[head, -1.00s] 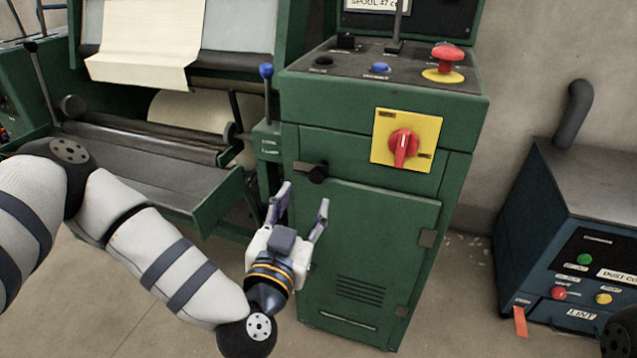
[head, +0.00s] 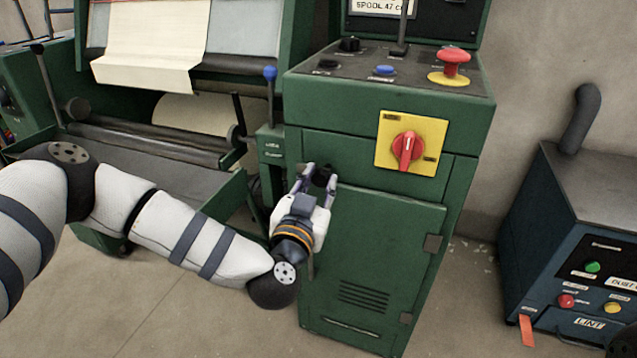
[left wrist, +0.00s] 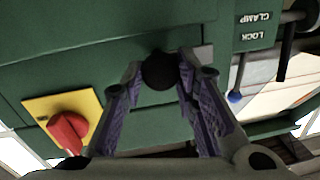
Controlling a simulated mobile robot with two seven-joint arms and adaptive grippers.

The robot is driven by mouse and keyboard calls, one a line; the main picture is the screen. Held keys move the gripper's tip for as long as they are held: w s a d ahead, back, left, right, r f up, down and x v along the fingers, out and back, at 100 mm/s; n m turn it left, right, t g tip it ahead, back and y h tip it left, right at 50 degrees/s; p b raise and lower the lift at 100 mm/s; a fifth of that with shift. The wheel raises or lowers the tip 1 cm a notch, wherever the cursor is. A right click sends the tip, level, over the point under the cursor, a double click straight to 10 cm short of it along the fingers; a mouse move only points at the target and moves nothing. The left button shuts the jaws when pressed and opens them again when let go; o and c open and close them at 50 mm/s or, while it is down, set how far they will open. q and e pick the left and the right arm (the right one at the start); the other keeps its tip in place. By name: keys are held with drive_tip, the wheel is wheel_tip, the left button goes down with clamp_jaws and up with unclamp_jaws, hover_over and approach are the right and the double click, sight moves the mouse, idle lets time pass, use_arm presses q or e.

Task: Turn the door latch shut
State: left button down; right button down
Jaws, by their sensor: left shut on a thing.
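The door latch is a small black knob (head: 322,176) at the upper left corner of the green cabinet door (head: 400,235). My left gripper (head: 320,172) reaches it from the front and is shut on it, with a finger on each side. In the left wrist view the round dark latch knob (left wrist: 160,72) sits between the purple-padded fingertips (left wrist: 158,80). The latch's turned position is mostly hidden by the fingers. My right gripper is not in view.
A yellow plate with a red rotary switch (head: 408,148) is above and right of the latch. A blue-tipped lever (head: 270,75) stands to its left. A red mushroom button (head: 454,60) is on the panel. A blue dust collector (head: 580,240) stands at right.

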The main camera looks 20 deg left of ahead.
use_arm(q)
drive_tip(key=shift+r+n+p, duration=0.3)
drive_tip(key=shift+n+p, duration=0.1)
drive_tip(key=shift+p, duration=0.3)
drive_tip(key=shift+r+n+p, duration=0.15)
drive_tip(key=shift+n+p, duration=0.55)
drive_tip(key=shift+p, duration=0.05)
drive_tip(key=shift+n, duration=0.4)
drive_tip(key=shift+f+n+p, duration=0.3)
drive_tip(key=shift+n+p, duration=0.15)
drive_tip(key=shift+n, duration=0.55)
drive_tip(key=n, duration=0.3)
drive_tip(key=shift+a+f+g, duration=0.1)
drive_tip(key=shift+g, duration=0.2)
drive_tip(key=n, duration=0.2)
drive_tip(key=shift+n+h, duration=0.3)
drive_tip(key=shift+n, duration=0.1)
drive_tip(key=n, duration=0.3)
drive_tip(key=shift+f, duration=0.15)
drive_tip(key=shift+n+h, duration=0.5)
drive_tip(key=shift+n, duration=0.9)
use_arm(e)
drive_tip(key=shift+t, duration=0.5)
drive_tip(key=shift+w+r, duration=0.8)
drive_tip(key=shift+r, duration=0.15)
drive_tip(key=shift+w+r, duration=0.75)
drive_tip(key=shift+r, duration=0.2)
